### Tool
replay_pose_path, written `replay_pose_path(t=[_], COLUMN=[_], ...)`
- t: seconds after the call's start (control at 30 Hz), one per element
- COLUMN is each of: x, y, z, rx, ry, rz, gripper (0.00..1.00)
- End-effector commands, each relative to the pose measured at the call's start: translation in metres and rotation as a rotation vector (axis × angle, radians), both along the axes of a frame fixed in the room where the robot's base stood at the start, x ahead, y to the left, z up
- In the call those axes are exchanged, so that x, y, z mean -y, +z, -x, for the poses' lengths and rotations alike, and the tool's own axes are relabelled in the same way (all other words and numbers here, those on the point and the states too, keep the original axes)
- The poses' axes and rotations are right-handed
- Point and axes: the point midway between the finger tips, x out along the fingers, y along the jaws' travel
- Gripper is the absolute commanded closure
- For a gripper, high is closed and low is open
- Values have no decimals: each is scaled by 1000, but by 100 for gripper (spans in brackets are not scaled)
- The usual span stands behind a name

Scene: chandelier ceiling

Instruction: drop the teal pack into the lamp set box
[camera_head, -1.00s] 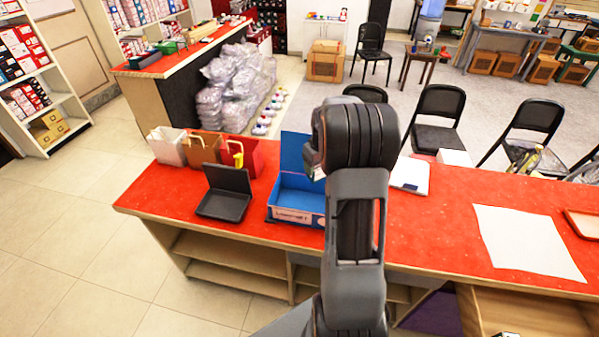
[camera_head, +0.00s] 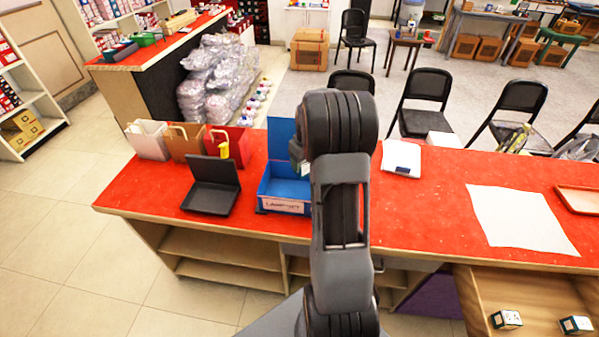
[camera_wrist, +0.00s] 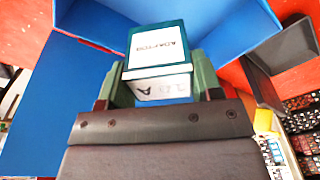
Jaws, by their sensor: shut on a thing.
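The teal pack (camera_wrist: 157,40), with a white label reading ADAPTER, is between the two green fingers of my gripper (camera_wrist: 160,84) in the wrist view. My gripper is shut on it. The open blue lamp set box (camera_head: 283,206) stands on the red counter in the head view, its lid raised at the back. Its blue walls (camera_wrist: 40,100) surround the pack in the wrist view, so my gripper is over or at the box opening; the exact height cannot be told. In the head view my arm hides most of the gripper and the box's right part.
A black open case (camera_head: 212,186) stands left of the box, with white, brown and red bags (camera_head: 227,146) behind. A white booklet (camera_head: 401,158) and a paper sheet (camera_head: 520,218) lie to the right. An open drawer (camera_head: 535,295) holds small boxes.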

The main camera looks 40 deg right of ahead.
Motion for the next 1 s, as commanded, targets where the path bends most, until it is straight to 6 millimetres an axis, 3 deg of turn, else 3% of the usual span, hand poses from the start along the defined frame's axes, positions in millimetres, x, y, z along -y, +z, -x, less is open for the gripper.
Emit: replay_pose_path(t=[0.17,0.2,0.5,0.77,1.0], x=[0,0,0,0,0], y=[0,0,0,2,32], z=[0,0,0,0,4], rx=[0,0,0,0,4], ry=[0,0,0,0,-1], rz=[0,0,0,0,2], gripper=[65,39,11,11,11])
